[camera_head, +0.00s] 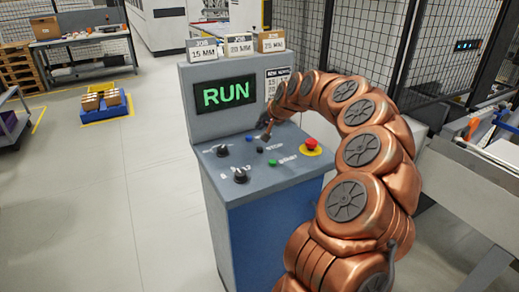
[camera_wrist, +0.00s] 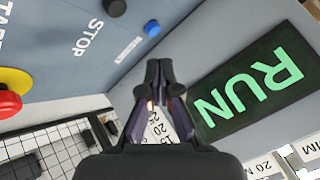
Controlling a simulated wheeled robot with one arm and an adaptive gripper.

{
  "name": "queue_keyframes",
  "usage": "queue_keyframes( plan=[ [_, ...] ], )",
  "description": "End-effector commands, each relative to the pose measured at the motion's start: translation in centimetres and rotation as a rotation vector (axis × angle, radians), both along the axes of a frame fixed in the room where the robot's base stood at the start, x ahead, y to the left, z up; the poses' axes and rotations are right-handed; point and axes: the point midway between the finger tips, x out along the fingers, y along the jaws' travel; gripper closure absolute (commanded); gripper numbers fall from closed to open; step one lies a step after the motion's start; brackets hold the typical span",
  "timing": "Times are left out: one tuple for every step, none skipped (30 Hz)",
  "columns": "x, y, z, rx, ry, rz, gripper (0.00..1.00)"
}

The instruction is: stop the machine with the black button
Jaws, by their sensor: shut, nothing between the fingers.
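The control console (camera_head: 275,190) has a sloped grey panel and a screen (camera_head: 224,93) reading RUN in green; the screen also shows in the wrist view (camera_wrist: 250,92). The small black button (camera_head: 260,149) sits between the blue and green buttons. In the wrist view the black button (camera_wrist: 115,7) is at the top edge beside the STOP label (camera_wrist: 88,38). My gripper (camera_head: 266,134) is shut and empty over the panel's back part, near the blue button (camera_head: 248,139). In the wrist view my gripper's fingertips (camera_wrist: 159,70) are below the blue button (camera_wrist: 152,28), apart from the black button in the picture.
A red emergency button (camera_head: 311,143) on a yellow base is at the panel's right. Two black knobs (camera_head: 240,175) (camera_head: 222,151) are at its left. Job boxes (camera_head: 240,45) stand on top of the console. Mesh fencing (camera_head: 350,45) is behind my arm; open floor lies left.

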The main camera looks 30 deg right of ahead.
Motion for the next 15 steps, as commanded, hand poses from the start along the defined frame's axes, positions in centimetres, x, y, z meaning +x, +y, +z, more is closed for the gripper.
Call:
queue_keyframes(
  plan=[
    [0.0, 0.0, -0.7, 0.001, 0.002, 0.0, 1.0],
    [0.0, 0.0, -1.0, 0.0, 0.002, 0.001, 1.0],
    [0.0, 0.0, -1.5, -0.001, 0.001, 0.001, 1.0],
    [0.0, 0.0, -1.8, -0.001, 0.001, 0.001, 1.0],
    [0.0, 0.0, -2.2, 0.0, 0.001, 0.001, 1.0],
    [0.0, 0.1, -2.7, 0.001, 0.001, 0.001, 1.0],
    [0.0, 0.1, -3.1, 0.001, 0.002, 0.002, 1.0],
    [0.0, 0.1, -3.5, 0.002, 0.003, 0.002, 1.0],
    [0.0, 0.1, -4.4, 0.001, 0.004, 0.002, 1.0],
    [0.0, 0.1, -4.8, 0.0, 0.003, 0.002, 1.0],
    [0.0, 0.1, -5.1, 0.0, 0.003, 0.002, 1.0],
    [0.0, 0.1, -5.4, 0.001, 0.003, 0.001, 1.0],
    [0.0, 0.0, -5.6, 0.0, 0.002, 0.001, 1.0],
    [0.0, 0.0, -5.8, 0.0, 0.002, 0.001, 1.0],
    [0.0, 0.0, -6.0, 0.0, 0.002, 0.001, 1.0]
  ],
)
